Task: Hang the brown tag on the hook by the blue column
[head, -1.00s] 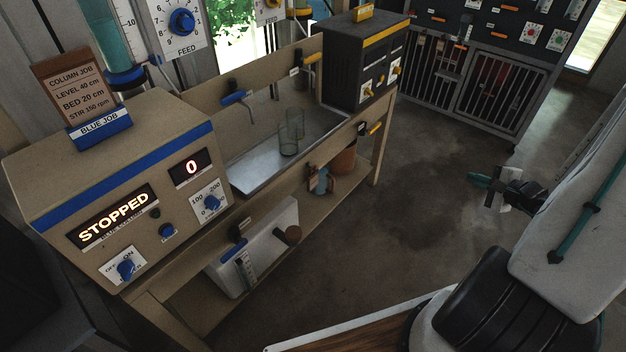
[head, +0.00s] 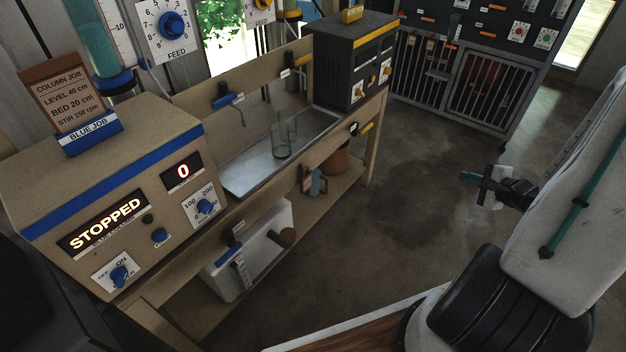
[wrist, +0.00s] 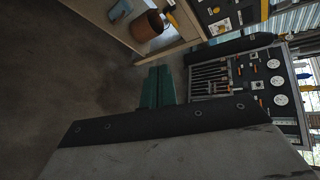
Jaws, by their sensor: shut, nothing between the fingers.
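My gripper (head: 471,180) has teal fingers and is shut and empty, over the open floor at the right of the head view. Its fingers (wrist: 157,88) also show in the wrist view, away from any object. The blue column (head: 108,45) is a clear tube with teal contents and a blue collar, at the upper left. A brown card (head: 66,94) marked COLUMN JOB stands in a blue BLUE JOB holder. Small brownish pieces (head: 436,62) show on the dark cabinet front, too small to identify. I cannot make out which is the brown tag, nor a hook by the column.
A tan control box (head: 70,190) reads STOPPED and 0. Beside it, a bench holds a metal tray (head: 245,179) with glass beakers (head: 281,142) and a dark box (head: 340,70). A barred dark cabinet (head: 490,85) stands behind. The floor (head: 400,225) between is clear.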

